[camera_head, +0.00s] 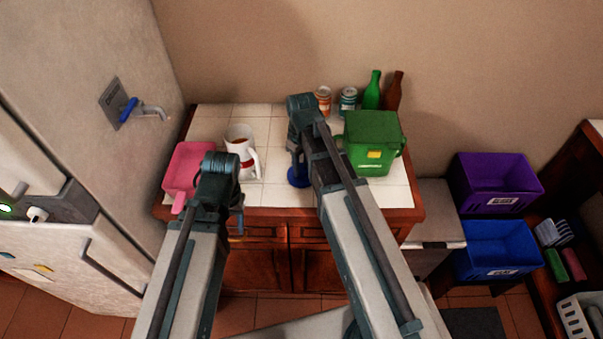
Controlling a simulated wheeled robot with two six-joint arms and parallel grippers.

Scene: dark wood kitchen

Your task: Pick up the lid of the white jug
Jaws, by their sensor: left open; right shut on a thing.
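The white jug (239,148) with a red band stands on the tiled counter, its handle to the right.
A pink container (187,167) stands left of the jug. A green bin (373,142) stands right of my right gripper. Two cans (347,101) and green and brown bottles (372,90) stand behind. The fridge (95,70) bounds the left. Tiles between jug and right gripper are clear.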

